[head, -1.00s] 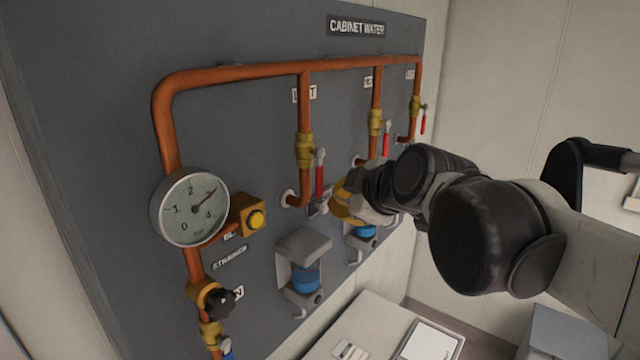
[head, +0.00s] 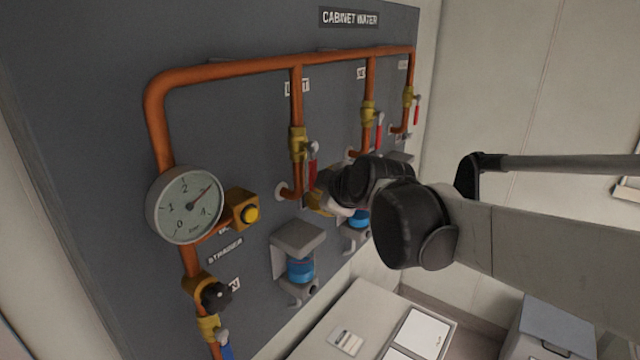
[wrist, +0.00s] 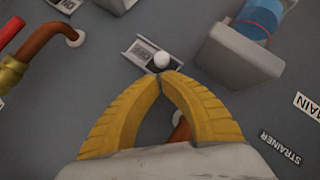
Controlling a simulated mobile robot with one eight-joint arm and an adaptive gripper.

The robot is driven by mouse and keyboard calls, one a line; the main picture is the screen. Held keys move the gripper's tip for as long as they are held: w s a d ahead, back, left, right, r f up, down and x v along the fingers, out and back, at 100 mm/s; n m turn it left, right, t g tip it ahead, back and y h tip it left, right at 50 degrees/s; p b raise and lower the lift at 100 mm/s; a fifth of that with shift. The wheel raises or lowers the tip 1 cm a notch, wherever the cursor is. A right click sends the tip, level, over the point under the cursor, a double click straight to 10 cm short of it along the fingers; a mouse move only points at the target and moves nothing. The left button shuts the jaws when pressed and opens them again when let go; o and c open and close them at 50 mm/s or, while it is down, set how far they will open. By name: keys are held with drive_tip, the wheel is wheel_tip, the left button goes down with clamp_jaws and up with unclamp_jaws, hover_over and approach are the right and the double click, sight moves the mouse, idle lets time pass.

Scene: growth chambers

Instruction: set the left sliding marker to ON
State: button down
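The left sliding marker is a small pale plate (wrist: 137,47) with a white round knob (wrist: 162,60), fixed to the dark panel. In the wrist view the knob sits toward the right end of the plate, next to printed lettering too small to read surely. My gripper (wrist: 161,76) has two yellow fingers whose tips meet right at the knob's lower edge. The fingers look shut with nothing clearly between them; whether they touch the knob I cannot tell. In the head view my gripper (head: 316,201) is close to the panel below the leftmost red-handled valve (head: 312,160) and hides the marker.
A grey bracket with a blue cylinder (head: 301,269) juts from the panel below my gripper; it also shows in the wrist view (wrist: 238,55). Copper pipes (head: 296,105) and a pressure gauge (head: 185,205) lie to the left. A second similar plate (wrist: 64,5) is at the wrist view's top edge.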

drive_tip(key=shift+w+a+f, duration=0.2)
drive_tip(key=shift+w+f, duration=0.1)
drive_tip(key=shift+w, duration=0.15)
drive_tip(key=w+d, duration=0.1)
drive_tip(key=w, duration=0.1)
drive_tip(key=w+d+b, duration=0.1)
drive_tip(key=w+d, duration=0.1)
drive_tip(key=shift+d+b, duration=0.15)
drive_tip(key=shift+b, duration=0.15)
drive_tip(key=shift+r, duration=0.1)
